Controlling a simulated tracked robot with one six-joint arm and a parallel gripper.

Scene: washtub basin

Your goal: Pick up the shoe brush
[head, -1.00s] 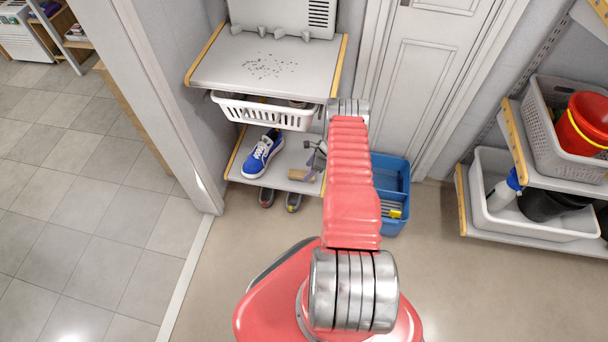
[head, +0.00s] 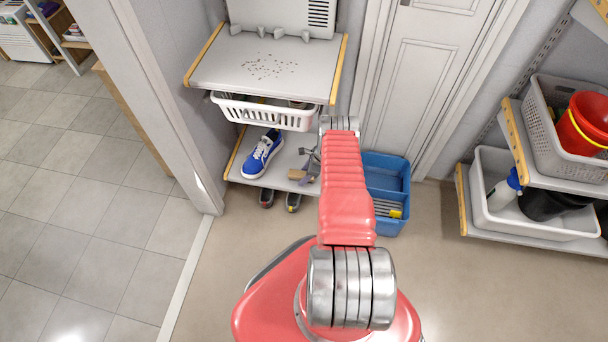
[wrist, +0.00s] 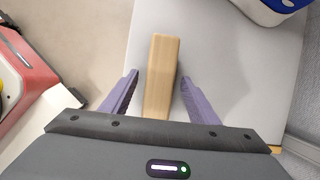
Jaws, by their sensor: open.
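The shoe brush (wrist: 162,62) is a plain light-wood block in the wrist view, lying on the pale shelf board (wrist: 215,50). Its near end lies between my gripper's two purple fingers (wrist: 159,80), with a gap on each side. The fingers are open, and the brush's far end extends beyond their tips. In the head view the brush (head: 297,175) is a small tan piece on the lower shelf, partly hidden by my gripper (head: 304,178). Its bristles cannot be seen.
A blue and white shoe (head: 262,153) stands on the same shelf, left of the brush. A white basket (head: 265,113) hangs above under the upper board. A blue bin (head: 386,178) stands on the floor to the right. Dark shoes (head: 293,200) lie beneath the shelf.

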